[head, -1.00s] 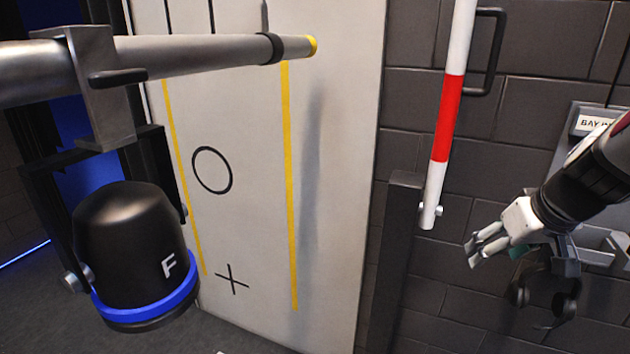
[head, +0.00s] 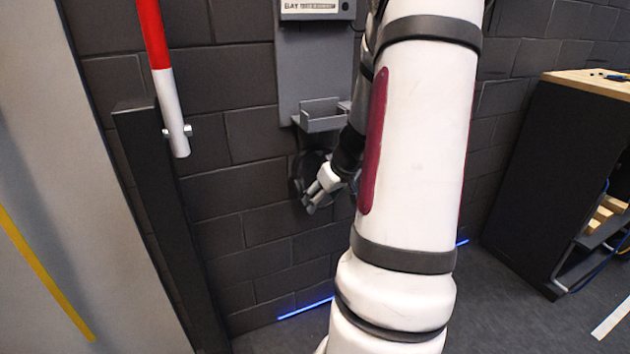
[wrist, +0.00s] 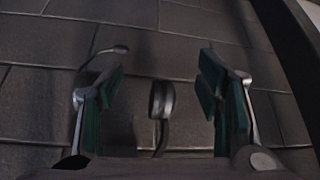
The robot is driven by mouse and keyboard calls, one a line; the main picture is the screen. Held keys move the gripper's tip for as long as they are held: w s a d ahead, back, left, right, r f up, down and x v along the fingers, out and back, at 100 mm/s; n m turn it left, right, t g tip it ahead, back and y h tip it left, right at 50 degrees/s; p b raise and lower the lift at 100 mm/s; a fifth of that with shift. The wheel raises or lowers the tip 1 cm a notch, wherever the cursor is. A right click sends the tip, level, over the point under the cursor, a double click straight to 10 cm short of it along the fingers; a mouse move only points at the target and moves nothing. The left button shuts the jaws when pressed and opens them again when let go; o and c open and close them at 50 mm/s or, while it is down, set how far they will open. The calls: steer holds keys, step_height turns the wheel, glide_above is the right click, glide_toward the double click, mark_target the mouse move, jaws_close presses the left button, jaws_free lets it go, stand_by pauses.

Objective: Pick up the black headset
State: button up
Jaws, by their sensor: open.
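The black headset (head: 299,184) hangs against the dark brick wall, below a small grey tray; my gripper and arm hide much of it in the head view. My gripper (head: 310,205) is in front of it, pointing down and to the left. In the wrist view my gripper (wrist: 163,80) is open, with a green-padded finger on each side. A dark rounded part, seemingly an ear cup of the headset (wrist: 161,99), shows between the fingers, apart from both pads. Another dark curved part shows behind the left finger.
The grey tray (head: 322,117) sticks out from a panel (head: 305,65) above the headset. A red and white bar (head: 162,85) hangs by a dark post (head: 160,200) at left. A black cabinet (head: 530,170) stands at right.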

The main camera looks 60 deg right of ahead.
mark_target(303, 186)
steer(key=w+d, duration=0.1)
steer(key=w, duration=0.1)
steer(key=w+d+p, duration=0.1)
steer(key=w, duration=0.2)
steer(key=w+d, duration=0.1)
steer(key=w, duration=0.2)
steer(key=shift+b+x, duration=0.35)
steer(key=shift+x, duration=2.25)
steer(key=shift+w+r, duration=0.1)
steer(key=shift+c, duration=0.4)
